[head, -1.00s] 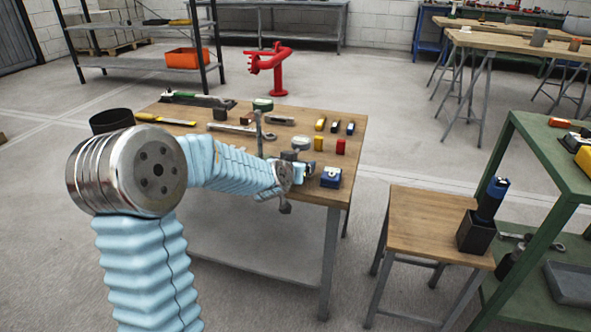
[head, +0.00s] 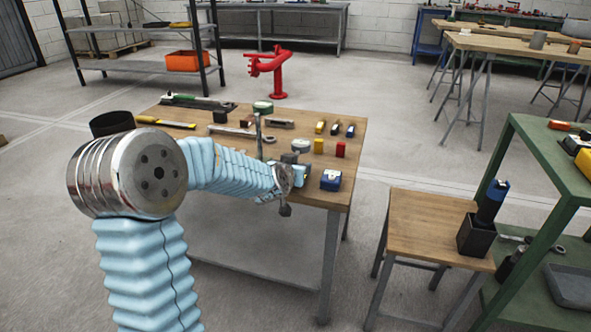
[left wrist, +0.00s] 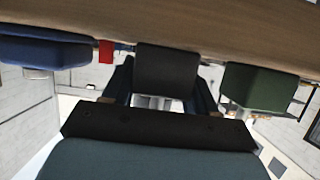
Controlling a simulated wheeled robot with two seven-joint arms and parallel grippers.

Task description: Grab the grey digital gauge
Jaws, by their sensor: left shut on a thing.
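The grey digital gauge (left wrist: 167,72) appears as a dark grey block between the fingers of my left gripper (left wrist: 160,97) in the left wrist view, which is upside down. My left gripper (head: 298,172) is shut on it at the right front part of the wooden table (head: 340,118). My right gripper is in neither view.
A blue boxy device (head: 331,180) stands close to the right of the gripper; a green box (left wrist: 258,87) stands on its other side. A wooden stool (head: 425,225) stands right of the table.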

